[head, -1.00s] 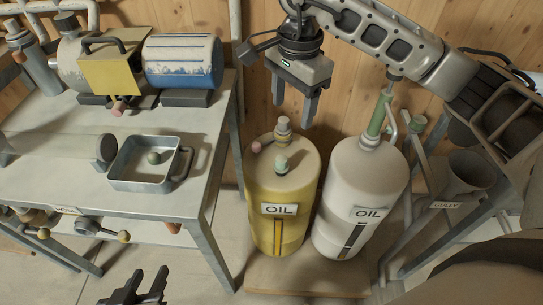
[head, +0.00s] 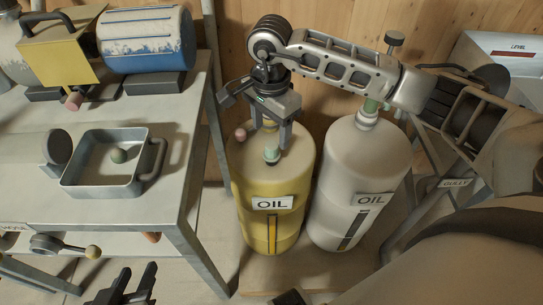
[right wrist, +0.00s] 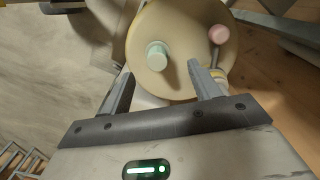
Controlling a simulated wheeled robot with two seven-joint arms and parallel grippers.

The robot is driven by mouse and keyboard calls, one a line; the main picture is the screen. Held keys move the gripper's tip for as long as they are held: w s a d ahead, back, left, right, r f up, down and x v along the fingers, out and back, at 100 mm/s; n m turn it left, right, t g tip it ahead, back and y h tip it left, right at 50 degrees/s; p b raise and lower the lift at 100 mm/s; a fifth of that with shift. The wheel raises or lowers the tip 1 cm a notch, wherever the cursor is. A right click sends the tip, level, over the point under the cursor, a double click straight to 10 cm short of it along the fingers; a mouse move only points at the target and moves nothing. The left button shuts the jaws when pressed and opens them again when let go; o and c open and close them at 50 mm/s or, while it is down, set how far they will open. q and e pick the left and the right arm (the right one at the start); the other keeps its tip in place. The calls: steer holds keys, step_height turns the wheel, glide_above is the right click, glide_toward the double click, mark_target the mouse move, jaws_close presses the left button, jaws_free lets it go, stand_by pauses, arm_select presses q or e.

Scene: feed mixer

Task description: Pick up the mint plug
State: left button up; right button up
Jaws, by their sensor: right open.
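The mint plug (head: 271,154) stands on top of the yellow oil tank (head: 270,205). It also shows in the right wrist view (right wrist: 157,56), upright on the tank's cream top. My right gripper (head: 269,140) is open just above the tank top, its fingers pointing down near the plug. In the right wrist view the gripper (right wrist: 163,80) has the plug ahead of and between its fingertips, with nothing held. My left gripper (head: 133,280) is at the bottom of the head view with its two fingers apart and nothing between them.
A pink knob (head: 241,134) on a stalk rises from the yellow tank beside the plug. A white oil tank (head: 360,165) stands close at the right.

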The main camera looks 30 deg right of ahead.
mark_target(272, 145)
steer(key=shift+s+f, duration=0.2)
steer(key=shift+f, duration=2.8)
steer(key=c, duration=1.1)
